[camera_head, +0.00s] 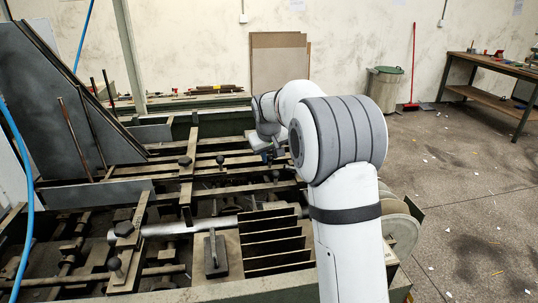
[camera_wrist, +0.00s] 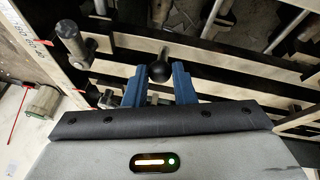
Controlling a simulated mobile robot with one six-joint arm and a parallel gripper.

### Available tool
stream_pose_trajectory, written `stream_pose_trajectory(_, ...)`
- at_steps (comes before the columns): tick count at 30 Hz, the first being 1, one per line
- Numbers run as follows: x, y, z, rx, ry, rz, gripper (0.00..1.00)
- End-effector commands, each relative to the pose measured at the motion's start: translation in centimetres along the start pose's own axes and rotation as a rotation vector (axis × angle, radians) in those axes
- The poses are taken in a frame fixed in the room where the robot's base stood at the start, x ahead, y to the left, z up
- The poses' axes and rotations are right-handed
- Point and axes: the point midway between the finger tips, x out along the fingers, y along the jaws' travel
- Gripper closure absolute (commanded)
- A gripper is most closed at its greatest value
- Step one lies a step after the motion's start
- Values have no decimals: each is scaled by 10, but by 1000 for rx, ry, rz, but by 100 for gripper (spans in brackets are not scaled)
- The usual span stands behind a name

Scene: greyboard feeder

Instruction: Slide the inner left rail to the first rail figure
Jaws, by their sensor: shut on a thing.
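My gripper (camera_wrist: 159,76) has two blue fingers closed on a round black knob (camera_wrist: 160,70), one finger on each side. The knob stands over a pale-edged rail (camera_wrist: 225,66) that runs across the wrist view; I cannot tell for sure if this is the inner left rail. A pale strip (camera_wrist: 28,40) with printed figures and red marks runs down the upper left of the wrist view, left of my gripper. The figures are too small to read surely.
The feeder's rails (camera_head: 215,172) and cross bars lie left of my arm. A thick grey shaft (camera_head: 185,228) and upright plates (camera_head: 272,245) are nearer. A metal post (camera_wrist: 75,45) with a knob stands left of my gripper. Open floor (camera_head: 470,200) is at the right.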

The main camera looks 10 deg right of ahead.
Motion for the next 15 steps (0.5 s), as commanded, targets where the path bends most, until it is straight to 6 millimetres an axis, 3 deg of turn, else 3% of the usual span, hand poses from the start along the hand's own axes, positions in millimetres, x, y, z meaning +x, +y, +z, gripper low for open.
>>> stream_pose_trajectory(5,0,0,0,0,0,0,100)
stream_pose_trajectory(15,0,0,-3,-1,0,0,100)
